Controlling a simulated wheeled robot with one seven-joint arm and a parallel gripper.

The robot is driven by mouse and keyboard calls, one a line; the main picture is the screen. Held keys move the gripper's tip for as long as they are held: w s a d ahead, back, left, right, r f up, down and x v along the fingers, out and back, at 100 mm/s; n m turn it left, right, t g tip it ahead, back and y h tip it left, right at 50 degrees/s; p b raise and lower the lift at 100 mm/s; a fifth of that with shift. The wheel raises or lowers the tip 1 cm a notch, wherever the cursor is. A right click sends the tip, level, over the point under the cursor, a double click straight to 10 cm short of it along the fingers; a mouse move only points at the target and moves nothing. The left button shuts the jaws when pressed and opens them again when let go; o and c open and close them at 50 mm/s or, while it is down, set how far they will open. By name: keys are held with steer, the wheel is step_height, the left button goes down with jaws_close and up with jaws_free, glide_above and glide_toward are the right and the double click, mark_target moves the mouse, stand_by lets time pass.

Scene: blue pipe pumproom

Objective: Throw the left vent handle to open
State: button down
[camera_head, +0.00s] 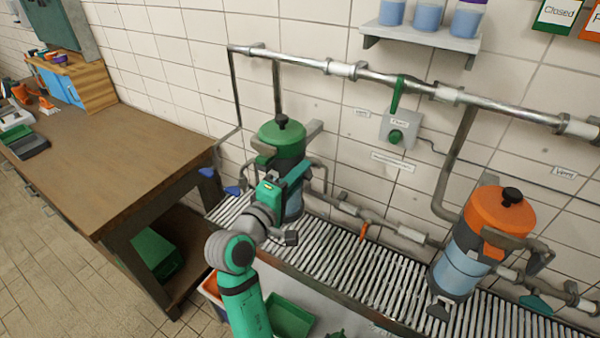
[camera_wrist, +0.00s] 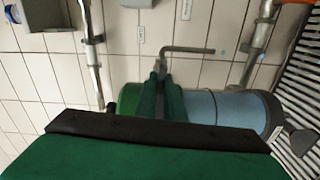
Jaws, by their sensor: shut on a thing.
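The left vessel, with a green lid (camera_head: 281,137) and a blue lower body, stands upright by the tiled wall. It lies sideways in the wrist view (camera_wrist: 220,107). My gripper (camera_head: 290,180) is in front of it, and its two green fingers (camera_wrist: 162,80) are closed together across the vessel in the wrist view. They are shut on a narrow part, taken as the left vent handle, which is mostly hidden between them. A grey bent bar (camera_wrist: 187,50) shows just beyond the fingertips.
An orange-lidded vessel (camera_head: 500,210) stands on the right of the slatted grating (camera_head: 345,262). A metal pipe (camera_head: 310,64) with an upright green lever (camera_head: 398,93) runs above. A wooden bench (camera_head: 110,165) stands at left.

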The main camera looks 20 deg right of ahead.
steer(key=shift+s+f+n, duration=0.1)
steer(key=shift+n, duration=0.5)
steer(key=c, duration=1.9)
jaws_free()
steer(key=shift+o, duration=0.2)
steer(key=shift+a, duration=0.1)
steer(key=v, duration=1)
steer(key=shift+s+a, duration=0.2)
steer(key=shift+s, duration=0.1)
